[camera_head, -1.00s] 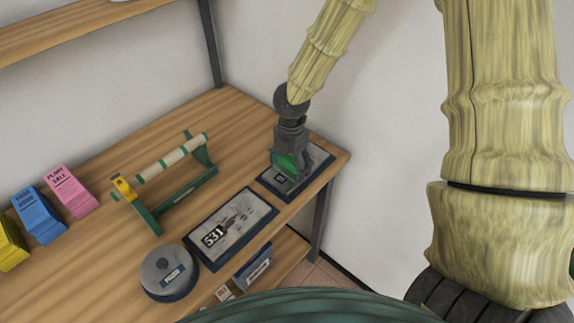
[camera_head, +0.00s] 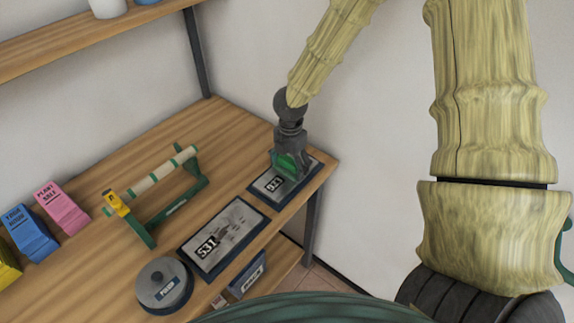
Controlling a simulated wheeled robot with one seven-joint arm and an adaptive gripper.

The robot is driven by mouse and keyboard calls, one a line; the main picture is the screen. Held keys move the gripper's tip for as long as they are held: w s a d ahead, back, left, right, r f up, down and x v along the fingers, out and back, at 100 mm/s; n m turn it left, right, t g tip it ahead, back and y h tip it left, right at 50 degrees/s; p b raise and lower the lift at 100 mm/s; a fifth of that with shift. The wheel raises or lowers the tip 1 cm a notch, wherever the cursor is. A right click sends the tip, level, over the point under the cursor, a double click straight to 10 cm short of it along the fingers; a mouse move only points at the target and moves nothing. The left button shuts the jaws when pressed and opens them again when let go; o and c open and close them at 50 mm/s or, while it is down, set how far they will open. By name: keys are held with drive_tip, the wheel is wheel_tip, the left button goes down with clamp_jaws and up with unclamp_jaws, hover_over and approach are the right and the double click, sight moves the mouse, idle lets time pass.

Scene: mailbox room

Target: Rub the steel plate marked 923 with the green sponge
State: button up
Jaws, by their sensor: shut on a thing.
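The green sponge (camera_head: 285,163) is held in my gripper (camera_head: 291,172), which is shut on it and points down. The sponge is over the far part of the right-hand steel plate (camera_head: 284,191) and looks to be on or very near its surface; the exact contact is hidden. This plate has a dark frame and a small dark label with light digits that look like 923. A second steel plate (camera_head: 229,236) lies to the left and nearer, with a label reading 531 and dark smudges on its face. The gripper hides part of the right-hand plate.
A green stand with a pale roller (camera_head: 165,173) is left of the plates. A round grey tin (camera_head: 163,284) sits at the front. Pink (camera_head: 61,206) and blue (camera_head: 29,230) card stacks are at the left. The table's right edge is close beside the right-hand plate.

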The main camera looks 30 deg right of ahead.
sight(273, 186)
drive_tip(key=shift+w+d+p, duration=0.25)
drive_tip(key=shift+d+p, duration=0.05)
drive_tip(key=shift+d, duration=0.35)
drive_tip(key=shift+w+d+p, duration=0.2)
drive_tip(key=shift+d+p, duration=0.15)
drive_tip(key=shift+d, duration=0.3)
drive_tip(key=shift+w+d+p, duration=0.25)
drive_tip(key=shift+d+p, duration=0.05)
drive_tip(key=shift+d, duration=0.35)
drive_tip(key=shift+w+d+r+p, duration=0.2)
drive_tip(key=shift+w+d+p, duration=0.15)
drive_tip(key=shift+w, duration=0.05)
drive_tip(key=shift+f, duration=0.1)
drive_tip(key=shift+a+f, duration=0.1)
